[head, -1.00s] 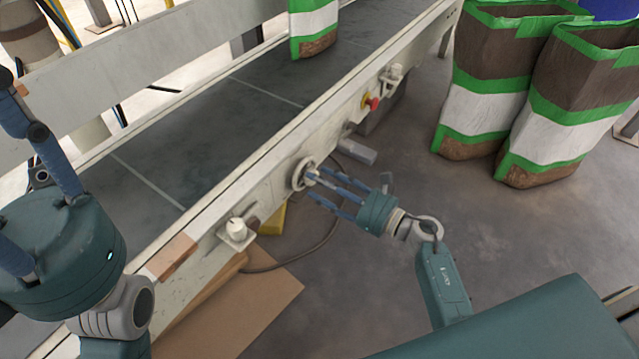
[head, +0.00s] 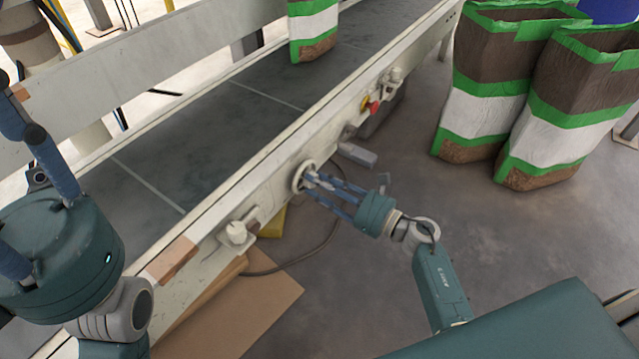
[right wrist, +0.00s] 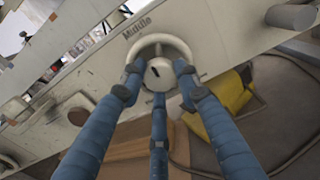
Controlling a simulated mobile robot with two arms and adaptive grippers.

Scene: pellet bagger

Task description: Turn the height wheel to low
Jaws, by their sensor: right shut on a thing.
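The height wheel (head: 304,175) is a pale round handwheel on the near side rail of the conveyor. It also shows in the right wrist view (right wrist: 182,45), with the word "Middle" printed on the panel just above it. My right gripper (head: 316,184) is shut on the wheel, its blue fingers around the pale hub in the right wrist view (right wrist: 158,82). The fingers hide parts of the rim. My left gripper (head: 30,190) is at the left edge with its fingers spread, holding nothing that I can see.
A pale knob (head: 235,233) and a red button (head: 374,107) sit on the same conveyor rail (head: 270,165). Several striped bags stand around, one on the belt and two on the floor (head: 485,110). A cardboard sheet (head: 240,305) and a cable lie below the rail.

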